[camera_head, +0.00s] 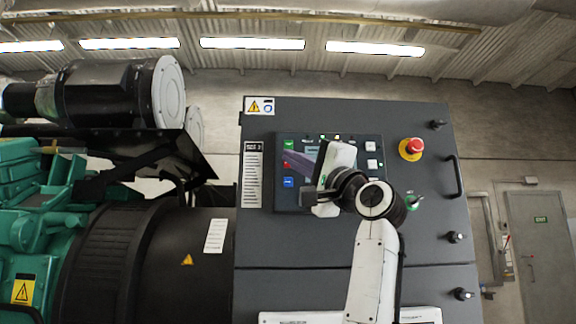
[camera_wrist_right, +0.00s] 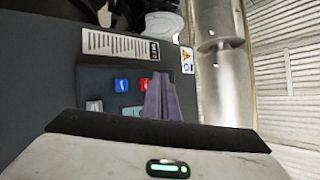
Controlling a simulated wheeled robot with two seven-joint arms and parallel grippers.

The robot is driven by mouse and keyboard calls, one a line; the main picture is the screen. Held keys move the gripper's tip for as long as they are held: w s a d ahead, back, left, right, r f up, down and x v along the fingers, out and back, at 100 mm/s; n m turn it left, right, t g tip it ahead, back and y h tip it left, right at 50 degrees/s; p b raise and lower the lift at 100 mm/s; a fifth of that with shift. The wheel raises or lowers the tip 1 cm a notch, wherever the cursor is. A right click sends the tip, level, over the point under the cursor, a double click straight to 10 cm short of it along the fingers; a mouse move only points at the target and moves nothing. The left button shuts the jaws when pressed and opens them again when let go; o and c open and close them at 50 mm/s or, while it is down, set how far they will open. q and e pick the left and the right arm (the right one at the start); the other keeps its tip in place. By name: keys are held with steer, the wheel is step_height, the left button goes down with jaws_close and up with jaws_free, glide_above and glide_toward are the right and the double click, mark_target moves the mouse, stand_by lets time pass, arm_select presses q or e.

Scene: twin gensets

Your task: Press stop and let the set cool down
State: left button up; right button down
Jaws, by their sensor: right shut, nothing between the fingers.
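The grey control cabinet (camera_head: 340,240) fills the middle of the head view, with a dark control panel (camera_head: 283,201) on its upper face. On the panel's left edge are a green button (camera_head: 288,145), a red button (camera_head: 286,165) and a blue button (camera_head: 288,182). My right gripper (camera_head: 321,164) is shut and empty in front of the panel, hiding part of its screen. In the right wrist view, its closed fingers (camera_wrist_right: 164,98) overlap the panel close to the red button (camera_wrist_right: 145,85); the blue button (camera_wrist_right: 120,85) is clear. I cannot tell whether they touch. My left gripper is not in view.
A red emergency-stop knob (camera_head: 411,148) on a yellow base and a key switch (camera_head: 413,200) sit right of the panel. A handle (camera_head: 454,176) and latches line the cabinet's right edge. The green and black genset (camera_head: 120,260) stands at left.

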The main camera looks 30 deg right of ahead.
steer(key=shift+s+a+b, duration=0.35)
steer(key=shift+s+a, duration=0.1)
steer(key=shift+s, duration=0.3)
steer(key=shift+s+a+b, duration=0.3)
steer(key=shift+s+a, duration=0.15)
steer(key=shift+s, duration=0.25)
steer(key=shift+s+a+b, duration=0.35)
steer(key=shift+s+a, duration=0.1)
steer(key=shift+s, duration=0.3)
steer(key=shift+w+f, duration=0.1)
